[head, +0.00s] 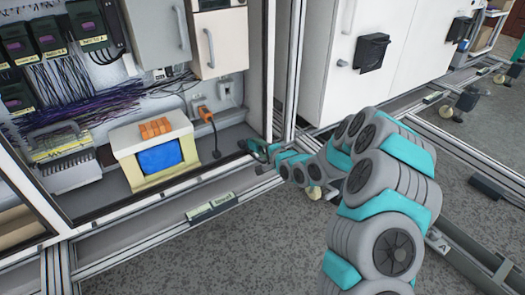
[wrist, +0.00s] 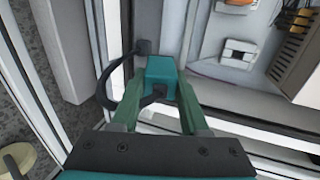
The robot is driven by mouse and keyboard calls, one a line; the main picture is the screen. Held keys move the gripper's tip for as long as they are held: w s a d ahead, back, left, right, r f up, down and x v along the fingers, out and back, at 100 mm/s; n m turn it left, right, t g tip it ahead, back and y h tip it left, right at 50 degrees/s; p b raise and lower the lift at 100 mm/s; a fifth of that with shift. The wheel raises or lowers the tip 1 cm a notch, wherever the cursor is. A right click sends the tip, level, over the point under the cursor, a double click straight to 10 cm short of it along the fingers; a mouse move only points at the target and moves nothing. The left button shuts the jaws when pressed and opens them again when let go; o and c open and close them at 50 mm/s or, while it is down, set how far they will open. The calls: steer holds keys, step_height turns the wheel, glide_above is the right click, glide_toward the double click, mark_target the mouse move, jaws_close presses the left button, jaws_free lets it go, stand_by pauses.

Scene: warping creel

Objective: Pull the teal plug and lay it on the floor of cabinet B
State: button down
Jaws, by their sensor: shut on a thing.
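The teal plug (wrist: 161,73) is a blocky piece in the wrist view, clasped between the two green fingers of my gripper (wrist: 162,92). A black cable (wrist: 104,84) leaves the plug's near face, loops left and ends at a small dark block (wrist: 143,47) by the frame post. I cannot tell whether the plug's far end touches anything. In the head view my gripper (head: 262,150) is at the right front corner of the open cabinet (head: 222,168), low by its sill. The plug is hard to make out there.
A cream box with a blue screen (head: 158,157) stands on the cabinet floor. An orange plug (head: 203,112) with a dark cable is on the back wall, near a white socket (head: 227,93). An upright post (head: 284,70) is close to my gripper. Bare floor shows between box and sill.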

mark_target(250, 140)
steer(key=shift+r+x, duration=0.25)
steer(key=shift+x, duration=1.25)
steer(key=shift+r+x, duration=0.2)
steer(key=shift+x, duration=1.35)
steer(key=shift+r+p+x, duration=0.25)
steer(key=shift+p+x, duration=0.4)
steer(key=shift+x, duration=0.55)
steer(key=shift+p+x, duration=1.05)
steer(key=shift+x, duration=1.6)
steer(key=shift+r, duration=0.1)
steer(key=shift+c, duration=0.4)
jaws_free()
steer(key=shift+p+v, duration=0.55)
steer(key=shift+v, duration=2.95)
